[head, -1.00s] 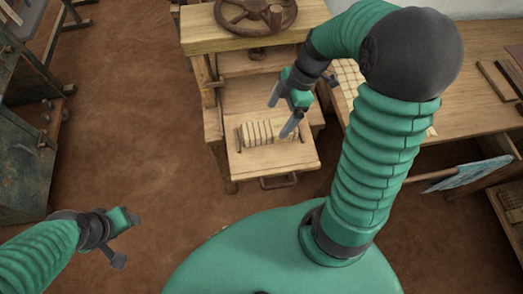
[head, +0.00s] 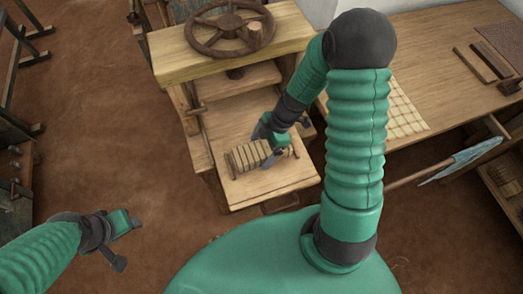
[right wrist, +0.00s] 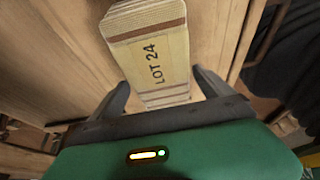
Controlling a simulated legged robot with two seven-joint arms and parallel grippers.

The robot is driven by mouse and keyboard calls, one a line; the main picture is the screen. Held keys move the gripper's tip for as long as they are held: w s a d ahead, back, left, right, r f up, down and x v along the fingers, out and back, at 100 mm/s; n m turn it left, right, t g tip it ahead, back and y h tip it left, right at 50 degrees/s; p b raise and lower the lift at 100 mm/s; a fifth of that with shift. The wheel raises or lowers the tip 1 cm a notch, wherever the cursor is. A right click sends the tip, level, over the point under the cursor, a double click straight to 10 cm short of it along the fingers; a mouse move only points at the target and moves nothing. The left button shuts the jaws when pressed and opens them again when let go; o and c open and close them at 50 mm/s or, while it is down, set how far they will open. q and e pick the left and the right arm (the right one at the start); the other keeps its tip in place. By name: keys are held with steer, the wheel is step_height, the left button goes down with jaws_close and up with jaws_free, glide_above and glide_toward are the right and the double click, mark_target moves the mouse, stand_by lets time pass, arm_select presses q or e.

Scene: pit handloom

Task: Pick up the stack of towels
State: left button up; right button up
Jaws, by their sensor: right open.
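The stack of towels (head: 247,155) is a row of beige folded layers on a wooden shelf (head: 222,120) in the head view. In the right wrist view the stack (right wrist: 150,48) has brown-striped edges and a label reading "LOT 24". My right gripper (head: 270,152) is at the right end of the stack, partly covering it. In the right wrist view its open fingers (right wrist: 162,88) stand on either side of the stack's near end, with gaps beside it. My left gripper (head: 125,238) is at the lower left, far from the stack; its jaw state is unclear.
A wooden press with a handwheel (head: 228,27) stands behind the shelf. A wooden table (head: 425,75) with a checked cloth (head: 402,112) is at the right. A pole with a blue-grey cloth (head: 470,160) juts out below it. Brown floor (head: 100,120) is open at the left.

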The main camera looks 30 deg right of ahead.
steer(key=shift+s+a, duration=0.15)
steer(key=shift+c, duration=0.4)
steer(key=c, duration=1.5)
